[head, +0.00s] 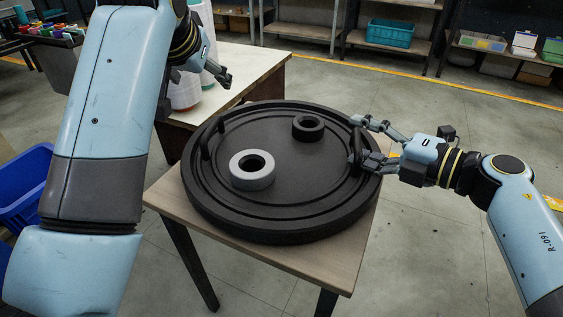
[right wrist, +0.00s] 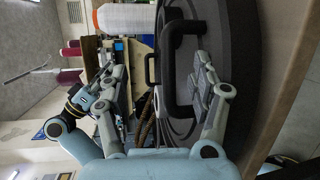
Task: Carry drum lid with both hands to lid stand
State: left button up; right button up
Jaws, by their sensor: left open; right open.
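The drum lid (head: 290,185) is a wide black disc with a raised rim, lying flat on a small wooden-topped table (head: 345,260). It has an upright handle on its left side (head: 207,142) and another on its right side (head: 355,150). My right gripper (head: 361,140) is open at the right handle. In the right wrist view the handle (right wrist: 176,75) stands between its spread fingers. My left gripper (head: 223,78) is open and empty, beyond the lid's far left edge and away from the left handle. I cannot tell which furniture is the lid stand.
A grey ring (head: 252,171) and a smaller black ring (head: 308,127) lie on the lid. A pale-topped table (head: 245,68) with white spools (head: 184,92) stands behind left. A blue bin (head: 22,190) is at left. Shelves line the back. Floor at right is clear.

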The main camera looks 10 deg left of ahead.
jog(key=v, duration=0.6)
jog(key=shift+s+d, duration=0.15)
jog(key=shift+d, duration=0.1)
jog(key=shift+r, duration=0.1)
jog(key=o, duration=0.4)
jog(key=shift+c, duration=0.2)
jog(key=p+v, duration=0.2)
jog(key=v, duration=0.6)
dwell(0.5)
